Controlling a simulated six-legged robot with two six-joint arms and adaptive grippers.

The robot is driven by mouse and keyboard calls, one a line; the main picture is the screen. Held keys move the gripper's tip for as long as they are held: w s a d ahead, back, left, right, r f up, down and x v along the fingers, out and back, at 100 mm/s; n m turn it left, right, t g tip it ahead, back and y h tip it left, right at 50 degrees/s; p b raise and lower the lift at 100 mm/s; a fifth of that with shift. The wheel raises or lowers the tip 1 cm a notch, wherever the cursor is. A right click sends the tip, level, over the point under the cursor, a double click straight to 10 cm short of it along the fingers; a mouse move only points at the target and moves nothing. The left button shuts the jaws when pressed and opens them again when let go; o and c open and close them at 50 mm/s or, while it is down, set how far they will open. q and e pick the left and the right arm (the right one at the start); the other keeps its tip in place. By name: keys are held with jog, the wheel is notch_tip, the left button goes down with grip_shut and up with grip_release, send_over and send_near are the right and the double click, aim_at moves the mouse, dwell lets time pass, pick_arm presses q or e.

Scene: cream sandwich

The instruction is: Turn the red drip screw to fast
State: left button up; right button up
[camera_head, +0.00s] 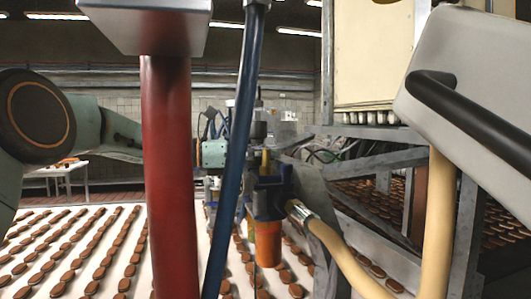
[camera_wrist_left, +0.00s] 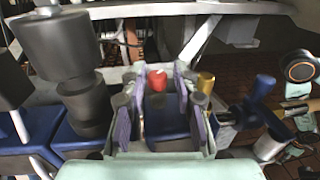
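The red drip screw (camera_wrist_left: 157,81) shows as a small red knob in the left wrist view, just above the middle. My left gripper (camera_wrist_left: 160,88) is open, with its purple-padded fingers on either side of the red screw. Gaps show between the screw and the fingers, so they do not appear to touch it. In the head view my left arm reaches in from the left, and its teal gripper end (camera_head: 213,153) is partly hidden behind a blue hose. The red screw cannot be made out there. My right gripper is not in view.
A brass knob (camera_wrist_left: 205,83) and a blue knob (camera_wrist_left: 264,86) stand to the right of the red screw. A dark cylinder (camera_wrist_left: 62,45) stands left. A thick red pipe (camera_head: 168,180) and blue hose (camera_head: 236,150) cross the head view. Biscuits line the white conveyor (camera_head: 35,235).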

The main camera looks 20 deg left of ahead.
pick_arm(q)
jog(key=shift+s+r, duration=0.1)
jog(key=shift+s, duration=0.05)
jog(key=shift+c, duration=0.8)
jog(key=shift+w+a+f, duration=0.2)
jog(key=shift+w+f, duration=0.05)
jog(key=shift+w, duration=0.05)
jog(key=c, duration=0.4)
jog(key=shift+s+d, duration=0.1)
jog(key=shift+d, duration=0.05)
grip_shut()
jog(key=shift+f, duration=0.15)
jog(key=shift+o, duration=2.3)
grip_release()
jog(key=shift+o, duration=0.6)
jog(key=v, duration=1.2)
